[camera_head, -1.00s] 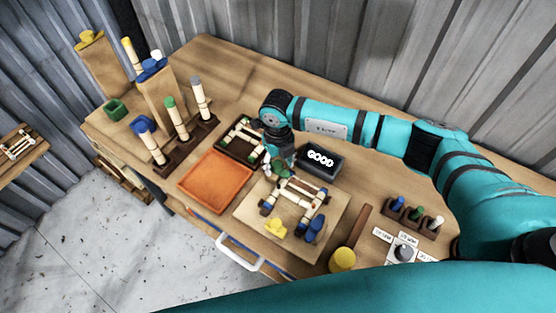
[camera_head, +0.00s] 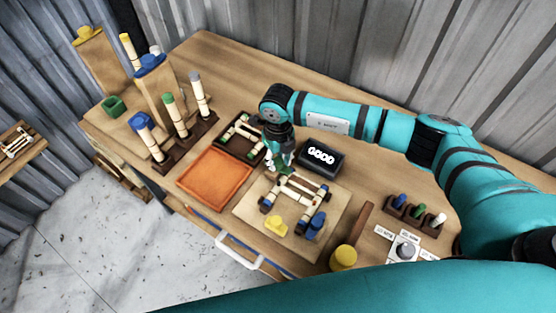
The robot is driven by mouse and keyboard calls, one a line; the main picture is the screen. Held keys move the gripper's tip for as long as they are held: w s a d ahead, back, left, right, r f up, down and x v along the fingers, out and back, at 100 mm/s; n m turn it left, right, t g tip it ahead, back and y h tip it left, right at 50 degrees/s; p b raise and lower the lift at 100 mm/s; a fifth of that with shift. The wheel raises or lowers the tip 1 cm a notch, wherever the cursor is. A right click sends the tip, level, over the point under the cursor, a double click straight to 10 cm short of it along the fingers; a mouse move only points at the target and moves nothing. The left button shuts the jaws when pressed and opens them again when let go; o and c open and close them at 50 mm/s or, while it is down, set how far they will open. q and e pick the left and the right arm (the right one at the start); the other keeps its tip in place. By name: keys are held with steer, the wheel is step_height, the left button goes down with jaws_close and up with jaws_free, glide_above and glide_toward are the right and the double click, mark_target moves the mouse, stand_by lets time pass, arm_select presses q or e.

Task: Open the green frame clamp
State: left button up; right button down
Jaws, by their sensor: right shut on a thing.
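The wooden frame board (camera_head: 246,212) lies on the table and carries a small frame of pale rods. The green frame clamp (camera_head: 283,172) is at the frame's back left corner, partly hidden by my gripper. My right gripper (camera_head: 280,165) reaches down from above and is shut on the green clamp; the finger contact is small in view. A yellow clamp (camera_head: 276,225) sits at the board's front and a blue clamp (camera_head: 316,224) at its front right. My left gripper is not in view.
An orange tray (camera_head: 215,178) lies left of the board, with a dark tray (camera_head: 237,137) behind it. A black box reading GOOD (camera_head: 321,158) stands close right of my gripper. A yellow-headed mallet (camera_head: 343,259) and a dial (camera_head: 404,251) are at the right.

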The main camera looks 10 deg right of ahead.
mark_target(278, 160)
steer(key=n+b, duration=0.7)
steer(key=b, duration=0.2)
steer(key=n+b, duration=0.7)
steer(key=b, duration=0.3)
steer(key=shift+w+f, duration=0.15)
steer(key=shift+f, duration=0.05)
steer(key=shift+r+n+b, duration=0.25)
steer(key=shift+n+b, duration=1.25)
steer(key=shift+b, duration=0.05)
steer(key=c, duration=1)
jaws_free()
step_height(278, 160, up, 12)
